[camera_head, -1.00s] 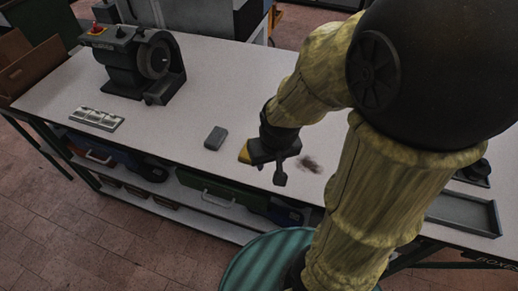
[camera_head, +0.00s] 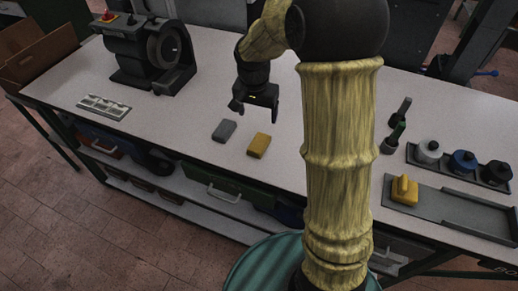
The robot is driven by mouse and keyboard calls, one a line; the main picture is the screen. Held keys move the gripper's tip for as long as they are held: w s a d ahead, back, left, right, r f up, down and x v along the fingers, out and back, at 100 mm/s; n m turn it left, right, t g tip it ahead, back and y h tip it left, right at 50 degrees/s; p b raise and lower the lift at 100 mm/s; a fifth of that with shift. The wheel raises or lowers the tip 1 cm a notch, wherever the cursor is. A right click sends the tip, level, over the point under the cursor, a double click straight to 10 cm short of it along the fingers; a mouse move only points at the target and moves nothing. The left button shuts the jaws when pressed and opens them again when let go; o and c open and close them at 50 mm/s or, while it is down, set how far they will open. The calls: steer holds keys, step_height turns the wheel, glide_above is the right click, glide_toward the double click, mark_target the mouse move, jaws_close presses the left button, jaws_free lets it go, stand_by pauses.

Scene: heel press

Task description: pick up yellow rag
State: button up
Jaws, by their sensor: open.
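The yellow rag (camera_head: 259,145) appears as a small folded yellow block lying flat on the white workbench, just right of a similar grey block (camera_head: 224,131). My gripper (camera_head: 256,109) hangs above the bench, behind the yellow rag in the picture and apart from it. Its two dark fingers are spread, with nothing between them. The rag is fully visible.
A bench grinder (camera_head: 150,50) and a metal tray (camera_head: 104,107) stand at left. At right are a grey tray (camera_head: 470,215) with a yellow handled piece (camera_head: 404,189), and a rack (camera_head: 440,165) of round-topped items. My arm hides the bench's middle.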

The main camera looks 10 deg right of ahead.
steer(key=shift+w+f+m, duration=0.2)
steer(key=shift+w+m, duration=0.4)
steer(key=shift+w, duration=0.45)
steer(key=shift+f, duration=0.1)
steer(key=p, duration=0.3)
glide_above(259, 143)
steer(key=f, duration=1.2)
steer(key=shift+a, duration=0.2)
steer(key=shift+s+f+p, duration=0.15)
steer(key=shift+f+p, duration=0.35)
steer(key=shift+f, duration=0.2)
steer(key=shift+w+d+f+p, duration=0.15)
steer(key=shift+f+p, duration=0.15)
steer(key=shift+f, duration=0.65)
steer(key=shift+w+d+f+p, duration=0.1)
steer(key=shift+f+p, duration=0.2)
steer(key=shift+f, duration=0.65)
